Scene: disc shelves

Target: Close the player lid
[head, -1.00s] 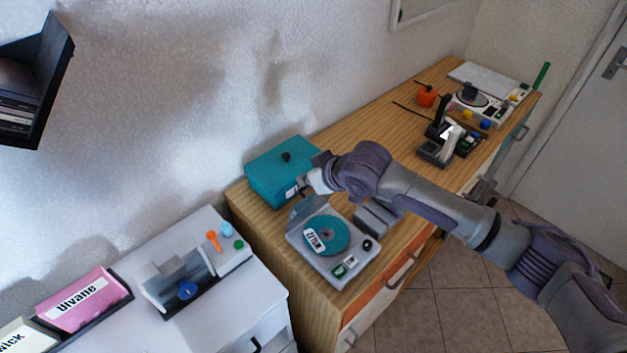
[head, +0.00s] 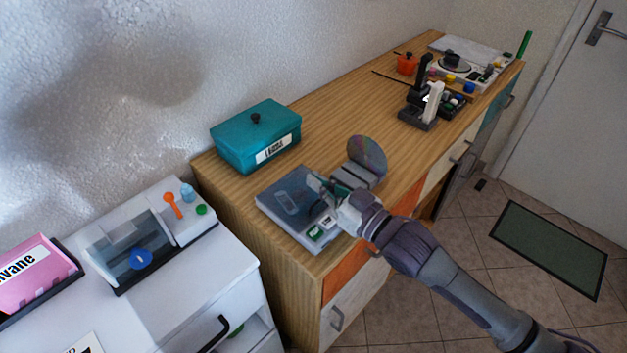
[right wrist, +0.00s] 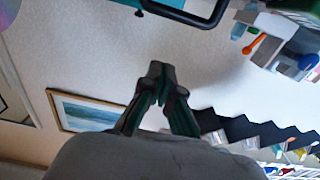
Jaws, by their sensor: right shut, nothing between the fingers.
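The disc player (head: 290,232) is a grey box at the near left end of the wooden counter. Its dark translucent lid (head: 287,192) lies down over the top, and a pale label shows dimly through it. My right gripper (head: 316,182) is at the lid's right side, low over the player, with its arm coming in from the lower right. Its fingers are together and empty, as the right wrist view (right wrist: 160,78) shows. I cannot tell whether the fingertips touch the lid. My left gripper is out of view.
A teal box (head: 256,135) stands behind the player. A shiny disc (head: 368,156) stands upright in a holder just right of my gripper. A white cabinet (head: 180,285) with another device (head: 140,250) is at the left. The middle of the counter is clear.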

